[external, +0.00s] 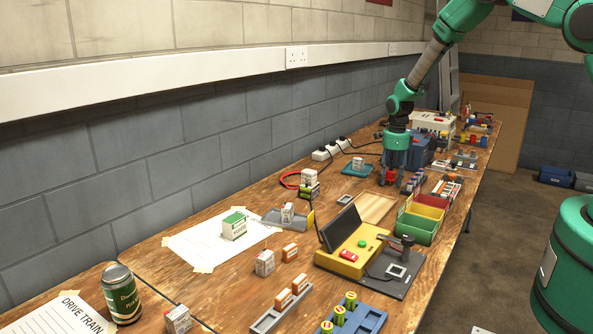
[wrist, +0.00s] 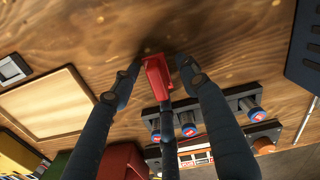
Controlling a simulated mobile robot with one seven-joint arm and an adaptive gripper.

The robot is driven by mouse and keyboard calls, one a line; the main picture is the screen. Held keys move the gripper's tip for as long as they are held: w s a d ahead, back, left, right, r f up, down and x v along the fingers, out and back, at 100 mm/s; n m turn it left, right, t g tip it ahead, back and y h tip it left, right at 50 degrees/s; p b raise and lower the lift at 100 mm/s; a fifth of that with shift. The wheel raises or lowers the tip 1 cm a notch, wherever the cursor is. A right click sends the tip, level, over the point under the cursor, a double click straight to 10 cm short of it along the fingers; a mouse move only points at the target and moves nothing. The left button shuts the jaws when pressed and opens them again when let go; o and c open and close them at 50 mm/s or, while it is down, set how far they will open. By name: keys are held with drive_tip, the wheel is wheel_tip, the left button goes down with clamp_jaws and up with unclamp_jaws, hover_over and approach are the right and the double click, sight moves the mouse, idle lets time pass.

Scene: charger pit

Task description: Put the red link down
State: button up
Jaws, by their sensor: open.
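The red link (wrist: 157,76) shows in the wrist view, lying on or very close to the wooden bench between my two fingers. My gripper (wrist: 158,68) is open, with a finger on each side of the link and a visible gap on both sides. In the external view my gripper (external: 394,182) points down, low over the far part of the bench. The link is too small there to make out clearly.
In the wrist view a dark rack with blue-ended cylinders (wrist: 188,131) stands close to the fingers. A pale wooden tray (external: 374,207) and green, yellow and red bins (external: 417,230) are nearer the camera. Bare wood (wrist: 215,30) lies beyond the fingertips.

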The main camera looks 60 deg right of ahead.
drive_tip(key=shift+r, duration=0.15)
wheel_tip(320, 180, up, 12)
drive_tip(key=p, duration=0.2)
drive_tip(key=shift+s, duration=0.15)
idle(0.5)
wheel_tip(320, 180, up, 18)
drive_tip(key=n+t, duration=0.1)
drive_tip(key=n, duration=0.6)
hover_over(392, 172)
drive_tip(key=s+a, duration=0.2)
drive_tip(key=a, duration=0.8)
drive_tip(key=s+a+r+n+t, duration=0.2)
drive_tip(key=s+a+r+n, duration=0.7)
drive_tip(key=r, duration=0.4)
drive_tip(key=s+a+r+n, duration=0.2)
drive_tip(key=s+a+n, duration=0.3)
drive_tip(key=s, duration=0.3)
drive_tip(key=s+a+r+n+t, duration=0.1)
drive_tip(key=s+a+r+n, duration=0.2)
drive_tip(key=s, duration=0.6)
drive_tip(key=s+a+r+n+t, duration=0.1)
drive_tip(key=s+a+r+n, duration=0.2)
drive_tip(key=s+a+n, duration=0.4)
drive_tip(key=shift+s+a, duration=0.25)
drive_tip(key=shift+s, duration=0.75)
